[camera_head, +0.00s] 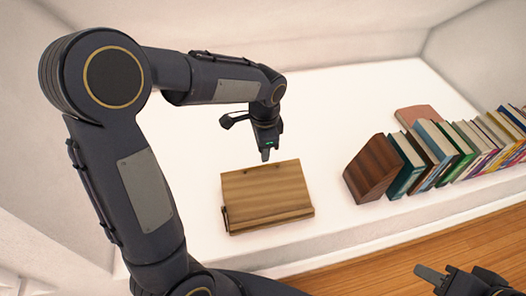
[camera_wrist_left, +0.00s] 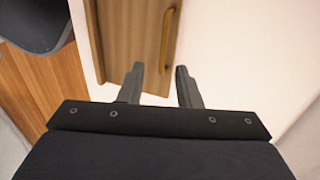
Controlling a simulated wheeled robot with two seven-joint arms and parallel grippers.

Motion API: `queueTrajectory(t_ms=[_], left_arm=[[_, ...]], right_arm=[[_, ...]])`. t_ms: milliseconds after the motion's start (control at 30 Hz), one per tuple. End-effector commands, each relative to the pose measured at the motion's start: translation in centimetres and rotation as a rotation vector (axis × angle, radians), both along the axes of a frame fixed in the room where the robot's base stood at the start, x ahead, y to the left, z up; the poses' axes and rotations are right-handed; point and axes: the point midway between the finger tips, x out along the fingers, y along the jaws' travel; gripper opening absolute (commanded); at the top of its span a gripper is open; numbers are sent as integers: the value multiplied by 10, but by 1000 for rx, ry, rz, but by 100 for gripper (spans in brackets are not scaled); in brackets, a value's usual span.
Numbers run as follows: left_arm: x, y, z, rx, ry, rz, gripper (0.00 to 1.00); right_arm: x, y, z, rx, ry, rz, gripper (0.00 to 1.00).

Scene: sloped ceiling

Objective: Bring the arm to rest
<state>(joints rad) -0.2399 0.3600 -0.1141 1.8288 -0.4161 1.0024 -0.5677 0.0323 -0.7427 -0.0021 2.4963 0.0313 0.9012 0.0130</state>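My left arm comes in from the left in the head view and reaches over the white shelf (camera_head: 345,110). My left gripper (camera_head: 265,152) points down just behind a wooden stand (camera_head: 265,187). In the left wrist view the two fingers of my left gripper (camera_wrist_left: 160,74) are apart with nothing between them. The wooden stand shows beyond them in that view (camera_wrist_left: 122,40), with a lighter wooden strip along one side. My right gripper (camera_head: 455,280) is at the bottom right, partly cut off; how far its fingers are apart is unclear.
A dark wooden bookend (camera_head: 373,168) stands right of the stand, with a leaning row of books (camera_head: 440,150) beside it. A reddish flat thing (camera_head: 418,114) is behind the books. A wooden floor (camera_head: 400,268) lies in front. The shelf's back middle is clear.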

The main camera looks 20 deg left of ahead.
Motion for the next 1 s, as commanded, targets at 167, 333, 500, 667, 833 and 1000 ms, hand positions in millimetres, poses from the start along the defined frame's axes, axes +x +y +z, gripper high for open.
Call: queueTrajectory(t_ms=[167, 333, 500, 667, 833, 1000], left_arm=[[-1, 0, 6, 0, 1, -1, 31], [-1, 0, 5, 0, 1, -1, 31], [-1, 0, 5, 0, 1, -1, 31], [-5, 2, 10, -14, -8, 26, 31], [-40, 14, 36, -116, -60, 200, 31], [-98, 21, 63, -276, -128, 474, 31]], right_arm=[[0, 0, 2, 0, 0, 0, 36], [0, 0, 2, 0, 0, 0, 36], [0, 0, 2, 0, 0, 0, 36], [0, 0, 2, 0, 0, 0, 36], [0, 0, 2, 0, 0, 0, 36], [0, 0, 2, 0, 0, 0, 36]])
